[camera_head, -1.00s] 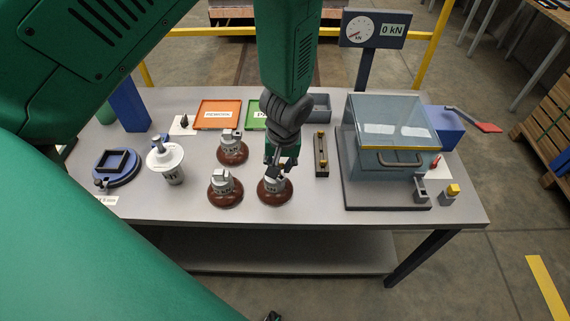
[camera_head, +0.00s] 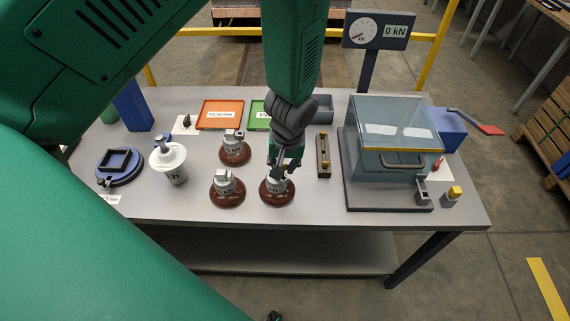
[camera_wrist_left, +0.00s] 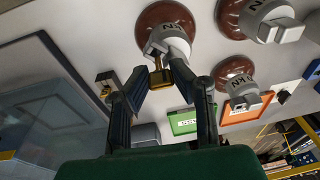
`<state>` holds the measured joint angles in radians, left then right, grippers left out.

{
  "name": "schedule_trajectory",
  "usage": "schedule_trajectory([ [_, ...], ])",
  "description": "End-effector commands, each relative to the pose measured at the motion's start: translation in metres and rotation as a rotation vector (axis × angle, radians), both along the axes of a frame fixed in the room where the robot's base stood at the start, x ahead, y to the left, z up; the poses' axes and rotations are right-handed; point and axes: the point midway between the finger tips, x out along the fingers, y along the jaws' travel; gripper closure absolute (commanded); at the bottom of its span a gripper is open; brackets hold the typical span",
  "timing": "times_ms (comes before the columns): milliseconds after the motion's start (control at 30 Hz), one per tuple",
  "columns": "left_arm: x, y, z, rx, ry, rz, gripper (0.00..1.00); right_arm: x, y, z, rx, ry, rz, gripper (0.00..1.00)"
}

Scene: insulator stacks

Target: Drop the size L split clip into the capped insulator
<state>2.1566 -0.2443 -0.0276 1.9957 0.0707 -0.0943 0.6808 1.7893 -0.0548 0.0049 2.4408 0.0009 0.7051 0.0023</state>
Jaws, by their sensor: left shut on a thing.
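My left gripper (camera_head: 281,170) is shut on a brass split clip (camera_wrist_left: 178,76), held between its fingertips in the left wrist view. It points down just over the front right brown insulator (camera_head: 277,193), whose grey metal cap is partly hidden by the fingers. In the left wrist view this insulator (camera_wrist_left: 163,22) is right behind the clip, and the clip overlaps the edge of its cap. I cannot tell whether the clip touches the cap or sits in it. The size mark on the clip cannot be read.
Two more brown capped insulators stand near, at front left (camera_head: 227,190) and behind (camera_head: 234,151). A white insulator (camera_head: 168,162) stands further left. A dark rail (camera_head: 323,156) and a glass-lidded box (camera_head: 396,130) are to the right. Orange (camera_head: 220,115) and green (camera_head: 257,118) trays lie behind.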

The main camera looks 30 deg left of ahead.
Motion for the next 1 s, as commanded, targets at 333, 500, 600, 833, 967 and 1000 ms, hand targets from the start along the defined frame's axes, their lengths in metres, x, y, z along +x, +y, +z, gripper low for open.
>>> schedule_trajectory([
  [333,0.000,-0.001,0.000,-0.003,-0.006,-0.001,1.00,0.000,0.000,0.003,0.000,0.000,0.000,0.29],
  [500,0.000,0.000,0.000,-0.004,-0.005,-0.002,1.00,0.000,0.000,0.003,0.000,0.000,0.000,0.29],
  [600,0.000,0.001,-0.002,-0.005,-0.005,-0.002,1.00,0.000,0.000,0.002,0.000,0.000,0.000,0.29],
  [833,0.000,0.000,-0.008,-0.004,-0.005,-0.002,1.00,0.000,0.000,-0.002,0.000,0.000,0.000,0.29],
  [967,0.000,-0.001,-0.011,-0.004,-0.005,-0.002,1.00,0.000,0.000,-0.003,0.000,0.000,0.000,0.29],
  [1000,0.000,-0.001,-0.012,-0.004,-0.005,-0.002,1.00,0.000,0.000,-0.004,0.000,0.000,0.000,0.29],
])
